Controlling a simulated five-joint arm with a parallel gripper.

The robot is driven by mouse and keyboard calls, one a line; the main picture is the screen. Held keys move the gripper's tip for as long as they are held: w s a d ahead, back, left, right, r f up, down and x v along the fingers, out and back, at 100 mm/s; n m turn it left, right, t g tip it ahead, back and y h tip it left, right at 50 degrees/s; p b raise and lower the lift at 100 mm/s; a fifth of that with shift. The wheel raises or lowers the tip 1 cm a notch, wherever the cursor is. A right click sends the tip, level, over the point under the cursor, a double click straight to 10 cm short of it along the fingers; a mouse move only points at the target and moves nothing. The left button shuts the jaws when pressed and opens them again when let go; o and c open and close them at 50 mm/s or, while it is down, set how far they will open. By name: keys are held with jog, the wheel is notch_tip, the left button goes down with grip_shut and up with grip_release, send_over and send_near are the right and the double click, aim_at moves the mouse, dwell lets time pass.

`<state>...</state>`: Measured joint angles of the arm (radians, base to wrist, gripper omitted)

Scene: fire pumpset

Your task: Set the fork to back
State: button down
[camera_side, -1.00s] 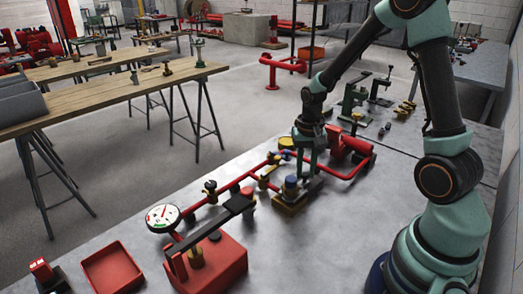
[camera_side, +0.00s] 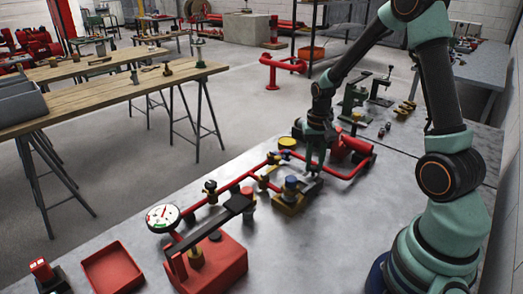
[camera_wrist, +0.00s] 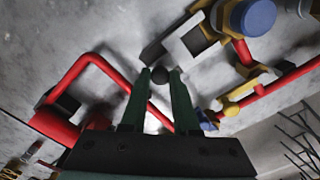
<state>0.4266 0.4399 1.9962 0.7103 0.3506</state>
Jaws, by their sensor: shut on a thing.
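My gripper (camera_side: 315,170) points down over the pump fittings on the metal bench, just behind the blue-capped fitting (camera_side: 291,184). In the wrist view, my gripper (camera_wrist: 160,78) is shut on a small dark round knob (camera_wrist: 160,75). The knob appears to belong to the fork, whose shape is largely hidden by the fingers. A grey block with a dark end (camera_wrist: 153,53) lies just beyond the fingertips. The blue-capped fitting also shows in the wrist view (camera_wrist: 255,17), on a yellow base.
Red pipe (camera_side: 235,184) with yellow valves runs along the bench beside my gripper. A red cylinder (camera_side: 357,146) lies close behind. A gauge (camera_side: 163,217), a red box (camera_side: 222,265) and a red tray (camera_side: 112,268) stand nearer the camera.

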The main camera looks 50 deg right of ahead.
jog(key=shift+d, duration=0.3)
jog(key=c, duration=0.7)
grip_release()
jog(key=shift+a, duration=0.1)
jog(key=shift+o, duration=0.2)
jog(key=shift+r, duration=0.15)
notch_tip(320, 180, up, 12)
jog(key=s+a+r+n+t, duration=0.2)
jog(key=s+a+r+n, duration=0.1)
jog(key=a, duration=0.5)
jog(key=s+a+r+n+t, duration=0.3)
jog(key=a+n, duration=0.3)
jog(key=a, duration=0.2)
jog(key=shift+s+a+r+t, duration=0.15)
jog(key=shift+s+r+t, duration=0.15)
jog(key=shift+r, duration=0.1)
